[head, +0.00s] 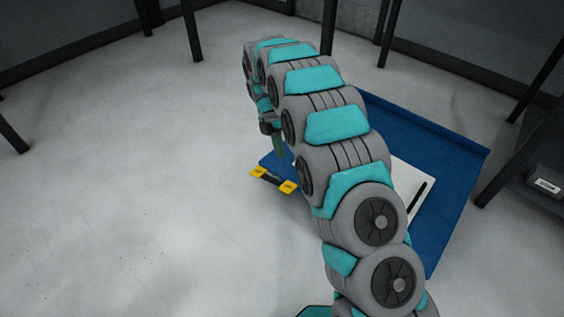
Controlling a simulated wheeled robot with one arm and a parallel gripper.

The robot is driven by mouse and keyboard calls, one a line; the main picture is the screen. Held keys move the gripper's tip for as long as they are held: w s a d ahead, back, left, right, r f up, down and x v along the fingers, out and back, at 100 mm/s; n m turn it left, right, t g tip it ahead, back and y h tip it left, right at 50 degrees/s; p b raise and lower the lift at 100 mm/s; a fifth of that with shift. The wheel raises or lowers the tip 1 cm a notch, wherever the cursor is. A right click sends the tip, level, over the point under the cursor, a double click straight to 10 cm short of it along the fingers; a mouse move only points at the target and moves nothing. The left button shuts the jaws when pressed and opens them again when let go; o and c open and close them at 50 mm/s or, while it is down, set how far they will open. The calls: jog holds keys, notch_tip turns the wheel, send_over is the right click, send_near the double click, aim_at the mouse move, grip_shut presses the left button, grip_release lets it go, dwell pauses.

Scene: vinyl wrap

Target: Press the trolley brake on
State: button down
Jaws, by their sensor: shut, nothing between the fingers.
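The trolley (455,180) is a low blue platform on the floor, largely hidden behind my arm. A yellow and dark bar (258,171) sticks out at its near left edge and looks like the brake pedal. Whether it is up or down cannot be told from here. My gripper (280,154) points down above the trolley's left corner, just above and behind the bar in the picture. Its fingers are shut and hold nothing. I cannot tell whether they touch anything.
A white panel with a dark slot (421,192) lies on the trolley, partly behind my arm. Dark legs (192,30) stand at the back and sides. A dark box with a white label (547,185) is at the right. The floor at the left is clear.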

aim_at(290, 188)
jog(key=b+x, duration=0.2)
jog(key=x, duration=1)
jog(key=shift+d+f, duration=0.1)
jog(key=shift+f, duration=0.3)
jog(key=shift+s+d+f+p, duration=0.25)
jog(key=shift+s+f+p, duration=0.1)
jog(key=shift+p, duration=0.25)
jog(key=shift+d, duration=0.1)
jog(key=shift+s+d+f+t+y, duration=0.2)
jog(key=shift+f+t+y, duration=0.2)
jog(key=shift+t+y, duration=0.5)
jog(key=shift+f+t+y, duration=0.3)
jog(key=shift+f+y, duration=0.05)
jog(key=shift+y, duration=0.25)
jog(key=shift+s+d+f, duration=0.1)
jog(key=shift+f, duration=0.4)
jog(key=shift+s+d+f, duration=0.1)
jog(key=shift+d+f, duration=0.05)
jog(key=shift+f, duration=0.15)
